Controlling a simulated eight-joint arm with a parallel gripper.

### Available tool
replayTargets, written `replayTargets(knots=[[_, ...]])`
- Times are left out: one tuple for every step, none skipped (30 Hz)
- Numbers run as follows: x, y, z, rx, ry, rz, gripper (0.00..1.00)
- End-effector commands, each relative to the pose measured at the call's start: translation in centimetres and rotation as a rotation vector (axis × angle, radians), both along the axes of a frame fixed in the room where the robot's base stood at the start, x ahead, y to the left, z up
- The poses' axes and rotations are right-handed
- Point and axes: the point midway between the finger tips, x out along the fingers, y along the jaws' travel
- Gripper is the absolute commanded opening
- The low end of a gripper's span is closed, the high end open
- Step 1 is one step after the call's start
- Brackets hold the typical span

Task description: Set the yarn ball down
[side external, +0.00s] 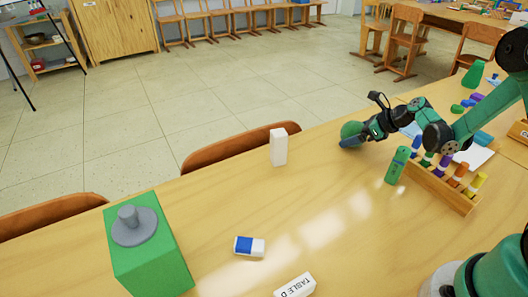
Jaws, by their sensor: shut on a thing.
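A green rounded thing, which looks like the yarn ball (351,129), is at the far edge of the table, right of centre. My gripper (356,137) reaches in from the right and is shut on it. The dark fingers and a blue part cover its lower side. I cannot tell whether the ball touches the tabletop (330,215) or hangs just above it.
A rack of markers (440,188) and a green upright bottle-like thing (398,165) stand close to my arm. A white block (278,147) is left of the ball. An eraser (249,246), a table sign (295,286) and a green box (147,245) are nearer. The middle is clear.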

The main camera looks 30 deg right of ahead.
Motion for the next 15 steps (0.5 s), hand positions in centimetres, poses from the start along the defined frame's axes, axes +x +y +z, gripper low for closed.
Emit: replayTargets(knots=[[0.01,-0.01,-0.15,0.000,0.000,0.000,0.27],[0.02,0.00,-0.25,0.000,0.000,0.000,0.27],[0.01,-0.01,-0.25,0.000,0.000,0.000,0.95],[0.01,-0.01,-0.23,0.000,0.000,0.000,1.00],[0.00,-0.01,-0.23,0.000,0.000,0.000,1.00],[0.01,-0.01,-0.22,0.000,0.000,0.000,1.00],[0.01,-0.01,-0.22,0.000,0.000,0.000,1.00],[0.01,-0.01,-0.22,0.000,0.000,0.000,1.00],[0.01,-0.01,-0.22,0.000,0.000,0.000,1.00],[0.01,-0.01,-0.21,0.000,0.000,0.000,1.00],[0.01,-0.01,-0.18,0.000,0.000,0.000,1.00],[0.00,-0.01,-0.08,0.000,0.000,0.000,1.00],[0.01,0.00,0.04,0.000,0.000,0.000,1.00],[-0.05,-0.02,0.19,0.000,0.000,0.000,1.00],[-0.29,-0.16,0.43,0.000,0.000,-0.001,1.00]])
